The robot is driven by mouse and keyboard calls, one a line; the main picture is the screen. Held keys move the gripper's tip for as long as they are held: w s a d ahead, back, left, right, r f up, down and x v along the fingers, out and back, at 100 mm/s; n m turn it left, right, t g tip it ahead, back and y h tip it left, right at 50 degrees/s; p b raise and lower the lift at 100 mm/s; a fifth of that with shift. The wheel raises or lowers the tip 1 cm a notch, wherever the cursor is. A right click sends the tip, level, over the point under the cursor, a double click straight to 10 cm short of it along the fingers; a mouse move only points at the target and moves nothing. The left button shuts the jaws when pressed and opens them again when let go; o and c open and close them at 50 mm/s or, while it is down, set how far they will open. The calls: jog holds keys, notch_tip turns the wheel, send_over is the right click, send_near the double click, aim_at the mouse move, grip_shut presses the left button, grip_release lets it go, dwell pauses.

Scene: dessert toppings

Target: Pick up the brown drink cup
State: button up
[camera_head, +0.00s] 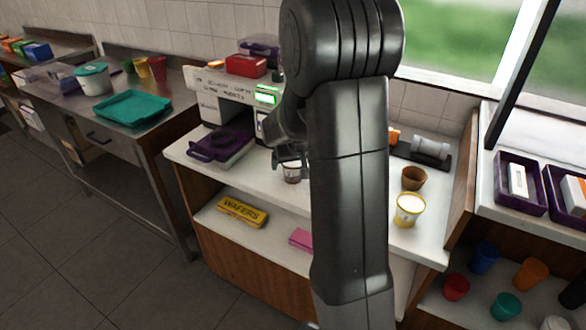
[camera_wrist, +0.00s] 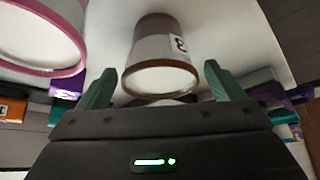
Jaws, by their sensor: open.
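A white drink cup with a brown rim and a dark mark on its side (camera_wrist: 160,48) stands between the two green fingers of my gripper (camera_wrist: 158,82) in the wrist view. The fingers are apart, with a gap visible on each side of the cup. In the head view the cup (camera_head: 292,174) is on the white counter, just below my gripper (camera_head: 290,158), which partly hides it. My arm covers the counter to its right.
A pink-rimmed cup (camera_wrist: 72,70) is close on the left in the wrist view. In the head view, a plain brown cup (camera_head: 413,178) and a yellow cup (camera_head: 408,210) stand right of my arm. A purple tray (camera_head: 215,147) lies left, before the machine (camera_head: 232,88).

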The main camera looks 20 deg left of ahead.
jog(key=c, duration=1.1)
jog(key=shift+r, duration=0.1)
